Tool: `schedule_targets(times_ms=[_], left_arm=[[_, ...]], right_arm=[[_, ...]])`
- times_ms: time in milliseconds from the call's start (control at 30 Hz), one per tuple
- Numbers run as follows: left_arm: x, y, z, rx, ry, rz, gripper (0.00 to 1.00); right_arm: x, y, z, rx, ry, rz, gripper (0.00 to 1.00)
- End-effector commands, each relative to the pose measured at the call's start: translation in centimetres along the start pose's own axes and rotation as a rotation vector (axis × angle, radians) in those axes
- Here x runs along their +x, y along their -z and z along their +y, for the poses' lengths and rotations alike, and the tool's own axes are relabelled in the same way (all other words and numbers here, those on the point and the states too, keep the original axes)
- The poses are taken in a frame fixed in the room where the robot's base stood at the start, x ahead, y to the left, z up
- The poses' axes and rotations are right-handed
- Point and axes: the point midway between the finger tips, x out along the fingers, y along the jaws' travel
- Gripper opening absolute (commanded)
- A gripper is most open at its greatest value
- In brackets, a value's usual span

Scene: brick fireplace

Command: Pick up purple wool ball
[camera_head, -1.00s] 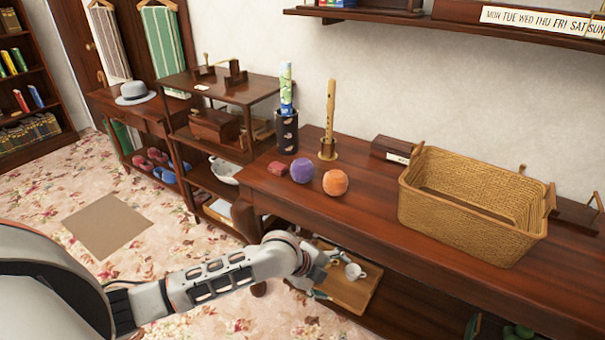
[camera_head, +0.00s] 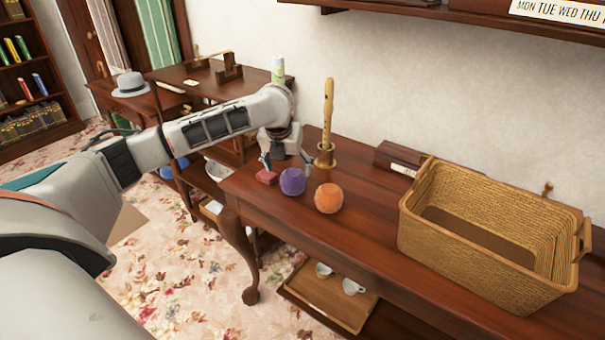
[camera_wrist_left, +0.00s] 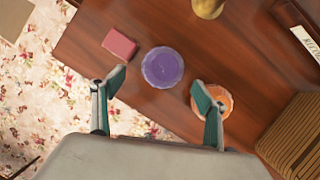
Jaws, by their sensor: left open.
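The purple wool ball (camera_head: 292,181) sits on the wooden table near its left end, between a small red block and an orange ball. In the left wrist view the purple ball (camera_wrist_left: 162,67) lies ahead of the fingertips, roughly midway between their lines. My left gripper (camera_head: 285,162) is above the table just behind the ball in the head view, pointing down. Its fingers (camera_wrist_left: 160,95) are spread apart with nothing between them. My right gripper is not in view.
The orange ball (camera_head: 329,198) is close on the right; the red block (camera_head: 267,178) is close on the left. A flute on a stand (camera_head: 326,130) rises behind. A wicker basket (camera_head: 480,245) stands farther right. A dark box (camera_head: 397,160) is near the wall.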

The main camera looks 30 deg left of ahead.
Motion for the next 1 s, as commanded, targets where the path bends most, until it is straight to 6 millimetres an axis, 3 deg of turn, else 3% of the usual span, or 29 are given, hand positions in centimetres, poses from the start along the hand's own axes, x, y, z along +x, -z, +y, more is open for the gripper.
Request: schedule_targets(times_ms=[333, 700, 967, 1000], left_arm=[[3.0, 0.1, -0.1, 0.003, -0.002, 0.003, 0.73], [7.6, 0.1, -0.7, 0.001, -0.003, 0.004, 0.73], [7.7, -0.2, -0.7, 0.002, 0.0, -0.001, 0.73], [7.7, -0.2, -0.7, 0.002, 0.0, -0.001, 0.66]], right_arm=[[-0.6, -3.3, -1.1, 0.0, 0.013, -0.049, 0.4], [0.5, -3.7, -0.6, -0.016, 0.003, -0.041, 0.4], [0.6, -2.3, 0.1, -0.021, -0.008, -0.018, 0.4], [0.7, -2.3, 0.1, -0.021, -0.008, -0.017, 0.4]])
